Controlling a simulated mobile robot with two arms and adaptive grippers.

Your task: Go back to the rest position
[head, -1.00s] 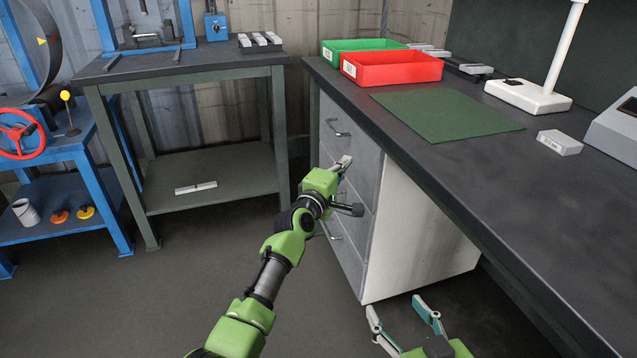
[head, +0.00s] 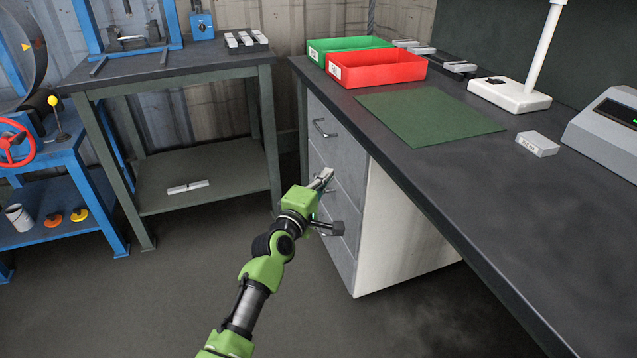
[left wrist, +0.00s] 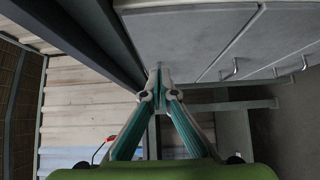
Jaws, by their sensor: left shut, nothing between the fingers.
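My left gripper (head: 324,180) is in front of the grey drawer unit (head: 335,165) under the bench, pointing toward its drawer fronts. In the left wrist view the fingers of my left gripper (left wrist: 158,85) meet at their tips, with nothing between them. The drawer fronts (left wrist: 190,45) and their handles show beyond the fingers, and the drawers look closed. Whether the gripper touches the unit cannot be told. My right gripper is not in the head view now.
The dark bench (head: 440,185) on the right holds a red bin (head: 378,70), a green bin (head: 325,55), a green mat (head: 425,116), a lamp base (head: 508,95) and a white box (head: 537,144). A grey table (head: 160,72) stands at the back left. Floor at the lower left is clear.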

